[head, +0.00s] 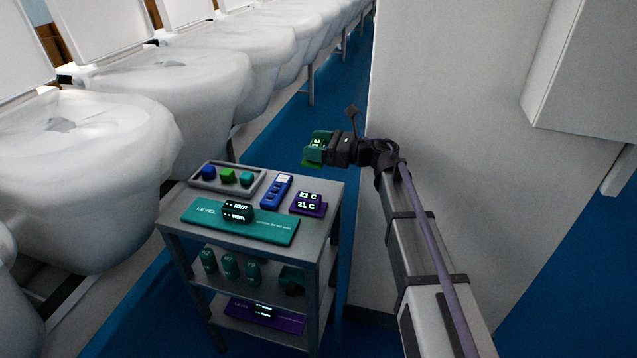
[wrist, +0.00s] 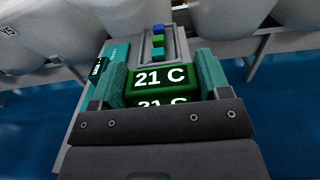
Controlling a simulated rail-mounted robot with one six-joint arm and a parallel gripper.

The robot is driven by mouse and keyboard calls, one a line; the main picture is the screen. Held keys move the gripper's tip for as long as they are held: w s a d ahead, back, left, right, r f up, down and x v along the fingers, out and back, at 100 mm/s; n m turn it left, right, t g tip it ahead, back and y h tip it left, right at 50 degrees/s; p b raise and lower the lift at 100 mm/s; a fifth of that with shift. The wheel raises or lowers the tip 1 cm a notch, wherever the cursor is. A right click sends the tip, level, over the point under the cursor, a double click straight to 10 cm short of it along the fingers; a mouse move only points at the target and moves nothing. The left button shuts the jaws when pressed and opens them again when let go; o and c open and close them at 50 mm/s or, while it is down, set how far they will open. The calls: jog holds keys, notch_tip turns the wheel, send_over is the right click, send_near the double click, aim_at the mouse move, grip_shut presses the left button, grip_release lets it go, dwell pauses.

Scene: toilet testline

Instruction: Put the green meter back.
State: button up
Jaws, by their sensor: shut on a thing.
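The green meter (wrist: 160,92) has a glowing display that reads 21 C. In the wrist view it sits between the two teal finger pads of my gripper (wrist: 160,76), which is shut on it. In the head view my gripper (head: 322,150) holds the green meter (head: 318,142) in the air, beyond the right back corner of the grey cart (head: 328,225). Part of the meter is hidden by the fingers. A purple meter (head: 309,197), also reading 21 C, stands at the right of the cart top.
Wrapped toilets (head: 165,95) line the left. A white cabinet (head: 450,90) stands right.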

notch_tip(320, 180, down, 10)
jog(key=b, duration=0.8)
jog(key=shift+w, duration=0.1)
jog(key=shift+r, duration=0.35)
jog(key=shift+f+b, duration=0.5)
jog(key=shift+f, duration=0.05)
jog(key=o, duration=1.1)
jog(key=shift+s+f, duration=0.1)
jog(key=shift+s, duration=0.15)
jog(key=shift+c, duration=0.2)
jog(key=shift+r+p, duration=0.4)
jog(key=v, duration=1.2)
jog(key=shift+w+r, duration=0.2)
jog(key=shift+r, duration=0.1)
